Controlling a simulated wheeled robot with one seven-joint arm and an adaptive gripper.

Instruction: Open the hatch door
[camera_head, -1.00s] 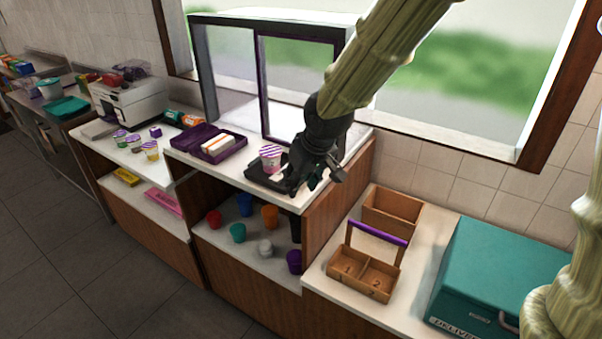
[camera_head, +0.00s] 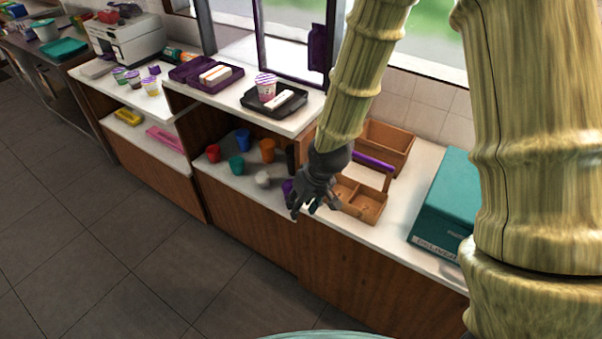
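The hatch door is a glass panel in a purple frame (camera_head: 259,40) at the top middle, above the counter. A tall purple handle piece (camera_head: 318,48) shows at its right side. Its upper part is cut off by the picture edge, so I cannot tell how far it is open. My gripper (camera_head: 312,211) is black and points down, in front of the lower counter and well below and apart from the hatch. Its fingers look spread and hold nothing that I can see.
A black tray (camera_head: 250,105) with a striped cup (camera_head: 266,88) stands below the hatch, beside a purple case (camera_head: 187,75). A wooden caddy (camera_head: 368,207) is right behind my gripper. A teal box (camera_head: 446,200) stands right. The floor in front is clear.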

